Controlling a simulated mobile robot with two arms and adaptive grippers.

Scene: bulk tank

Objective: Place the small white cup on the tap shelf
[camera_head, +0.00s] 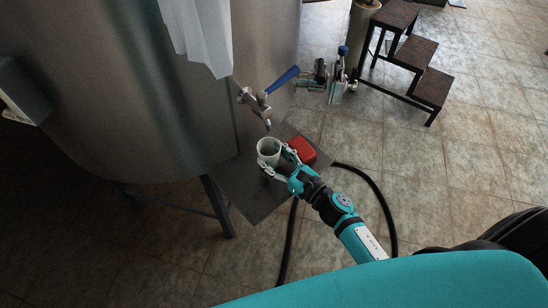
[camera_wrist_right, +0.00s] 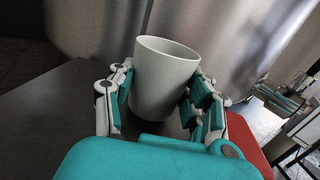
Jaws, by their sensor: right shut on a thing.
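The small white cup (camera_head: 268,149) is upright at the dark tap shelf (camera_head: 243,196), below the tap (camera_head: 255,102) with its blue lever. In the right wrist view the cup (camera_wrist_right: 164,80) stands between the two fingers of my right gripper (camera_head: 277,161), which is shut on it. The fingers (camera_wrist_right: 160,100) touch the cup on both sides. My left gripper does not show.
A red object (camera_head: 302,150) is on the shelf right beside the gripper. The big steel tank (camera_head: 150,90) stands behind. A dark hose (camera_head: 378,195) lies on the tiled floor. A step stool (camera_head: 410,55) and metal valve fittings (camera_head: 337,85) are at the back right.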

